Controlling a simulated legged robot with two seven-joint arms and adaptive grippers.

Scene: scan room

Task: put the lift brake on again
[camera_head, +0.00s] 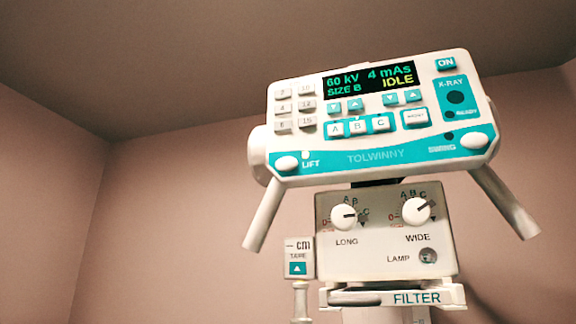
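The white and teal control head (365,120) of the X-ray unit stands at the right of the head view, tilted. The lift brake knob (287,163) is a white oval at its lower left, beside the label LIFT and a small pale round spot (305,155). A matching knob (474,141) labelled SWING sits at the lower right, beside a dark spot (449,136). The display (369,80) reads 60 kV, 4 mAs, SIZE B, IDLE. Neither of my grippers is in view.
Two slanted handles reach down from the head, left (262,215) and right (506,205). Below is the collimator box (385,240) with LONG and WIDE dials, a tape unit (299,258) and a FILTER slot (393,297). The left side shows only bare walls and ceiling.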

